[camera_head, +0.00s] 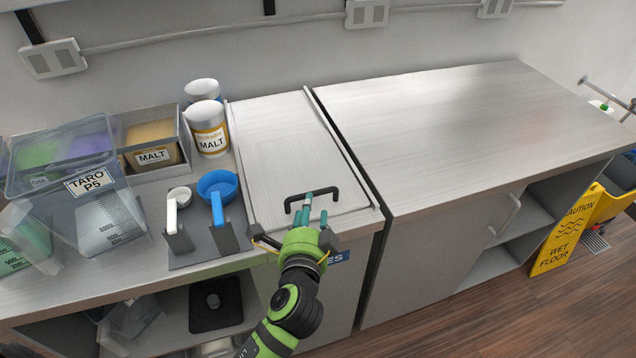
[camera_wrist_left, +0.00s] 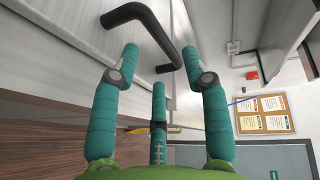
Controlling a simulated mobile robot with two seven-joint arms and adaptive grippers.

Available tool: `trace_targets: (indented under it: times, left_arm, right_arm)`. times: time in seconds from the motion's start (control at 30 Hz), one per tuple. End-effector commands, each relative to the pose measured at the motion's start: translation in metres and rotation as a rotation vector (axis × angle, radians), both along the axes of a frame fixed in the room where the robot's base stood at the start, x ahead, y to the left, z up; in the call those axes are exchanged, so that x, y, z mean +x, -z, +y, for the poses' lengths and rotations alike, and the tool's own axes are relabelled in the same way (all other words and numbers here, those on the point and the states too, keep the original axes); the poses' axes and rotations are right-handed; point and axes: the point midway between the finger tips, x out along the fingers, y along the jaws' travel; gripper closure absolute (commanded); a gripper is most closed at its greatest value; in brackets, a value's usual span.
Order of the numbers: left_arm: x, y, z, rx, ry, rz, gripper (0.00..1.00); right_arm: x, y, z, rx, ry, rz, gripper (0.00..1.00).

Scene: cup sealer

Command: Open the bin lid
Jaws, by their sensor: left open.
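The bin lid (camera_head: 285,150) is a pale grey flat panel set in the counter top, and it lies closed. A black bar handle (camera_head: 322,194) stands near its front edge. My left gripper (camera_head: 308,208) is at the handle, with its teal fingers pointing toward it. In the left wrist view the black handle (camera_wrist_left: 150,32) lies just beyond the open fingertips (camera_wrist_left: 165,65). The fingers are spread apart and hold nothing. Whether any finger touches the handle I cannot tell. My right gripper is not in view.
Left of the lid stand a blue scoop (camera_head: 218,187), a white scoop (camera_head: 179,197), malt tubs (camera_head: 207,128) and clear ingredient bins (camera_head: 72,175). The counter to the right (camera_head: 470,120) is bare. A yellow wet floor sign (camera_head: 566,236) stands at far right.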

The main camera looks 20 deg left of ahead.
Motion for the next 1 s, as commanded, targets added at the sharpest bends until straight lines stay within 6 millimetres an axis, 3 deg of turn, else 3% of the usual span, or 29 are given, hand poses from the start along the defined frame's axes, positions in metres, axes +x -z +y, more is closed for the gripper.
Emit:
trace_targets:
  times: [0.13, 0.4, 0.47, 0.8, 0.83, 0.93, 1.0]
  left_arm:
    - [0.018, 0.001, 0.004, 0.002, -0.001, 0.000, 0.54]
    - [0.055, 0.010, 0.011, 0.001, 0.001, 0.001, 0.54]
    - [0.060, 0.011, 0.012, 0.000, 0.000, 0.001, 0.54]
    - [0.065, 0.013, 0.013, -0.002, 0.001, 0.002, 0.54]
    - [0.065, 0.013, 0.013, -0.002, 0.001, 0.002, 0.58]
    - [0.065, 0.013, 0.013, -0.002, 0.001, 0.002, 0.98]
    - [0.065, 0.013, 0.013, -0.002, 0.001, 0.002, 1.00]
  right_arm:
    - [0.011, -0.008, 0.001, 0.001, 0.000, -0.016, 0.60]
    - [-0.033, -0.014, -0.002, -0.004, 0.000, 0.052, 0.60]
    - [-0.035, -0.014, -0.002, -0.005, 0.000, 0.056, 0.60]
    - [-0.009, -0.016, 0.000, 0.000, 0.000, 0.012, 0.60]
    - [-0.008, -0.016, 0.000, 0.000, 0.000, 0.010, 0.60]
    - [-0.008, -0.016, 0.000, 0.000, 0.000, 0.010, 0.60]
    - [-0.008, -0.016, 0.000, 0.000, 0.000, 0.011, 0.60]
